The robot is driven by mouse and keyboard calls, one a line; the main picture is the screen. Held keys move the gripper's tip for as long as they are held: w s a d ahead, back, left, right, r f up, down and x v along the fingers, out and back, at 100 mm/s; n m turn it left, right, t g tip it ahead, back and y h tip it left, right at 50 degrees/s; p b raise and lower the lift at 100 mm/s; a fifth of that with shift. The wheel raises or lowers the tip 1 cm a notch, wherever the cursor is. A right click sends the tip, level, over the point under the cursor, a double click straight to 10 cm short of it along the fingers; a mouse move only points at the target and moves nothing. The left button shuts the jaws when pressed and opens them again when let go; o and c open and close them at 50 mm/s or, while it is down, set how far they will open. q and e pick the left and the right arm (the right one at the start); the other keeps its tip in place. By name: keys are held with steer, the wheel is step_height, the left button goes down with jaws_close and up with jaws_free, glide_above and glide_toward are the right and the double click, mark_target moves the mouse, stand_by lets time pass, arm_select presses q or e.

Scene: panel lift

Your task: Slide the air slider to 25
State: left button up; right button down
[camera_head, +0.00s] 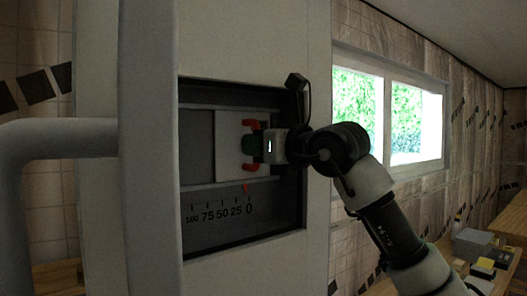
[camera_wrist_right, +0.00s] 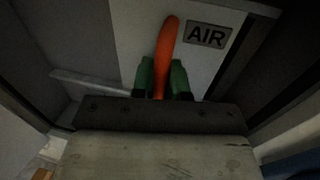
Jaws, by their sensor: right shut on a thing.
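The air slider is a pale plate (camera_head: 228,147) set in a dark recessed panel, with an orange handle (camera_head: 251,125) on its right part. The "AIR" label (camera_wrist_right: 207,35) shows beside the handle in the right wrist view. My right gripper (camera_head: 251,145) is shut on the handle; its green fingertips sit on both sides of the orange bar (camera_wrist_right: 167,40) in the wrist view. A small red pointer (camera_head: 245,188) below the plate stands just left of the 0 mark on the scale (camera_head: 222,213), which runs from 0 at right to 100 at left. My left gripper is not seen.
The recess has a raised frame (camera_head: 318,170) around it. Left of the plate, the dark track (camera_head: 197,145) is clear. A grey post (camera_head: 148,220) and a bent pipe (camera_head: 65,137) stand at left. Boxes (camera_head: 474,244) lie at lower right, below the window (camera_head: 387,115).

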steer(key=shift+s+a+f, duration=0.15)
steer(key=shift+s+a, duration=0.25)
steer(key=shift+a, duration=0.15)
steer(key=shift+s+a+r, duration=0.2)
steer(key=shift+a, duration=0.05)
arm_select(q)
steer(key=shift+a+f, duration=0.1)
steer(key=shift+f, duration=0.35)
arm_select(e)
steer(key=c, duration=1.1)
jaws_free()
steer(key=shift+w+d, duration=0.1)
steer(key=shift+d, duration=0.05)
steer(key=shift+c, duration=0.2)
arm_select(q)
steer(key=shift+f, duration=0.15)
arm_select(e)
steer(key=shift+s+d+f+b, duration=0.15)
steer(key=shift+s+d+b, duration=0.1)
steer(key=shift+b, duration=0.3)
arm_select(q)
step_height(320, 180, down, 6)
steer(key=b, duration=0.5)
steer(key=shift+b, duration=0.3)
arm_select(e)
steer(key=v, duration=1)
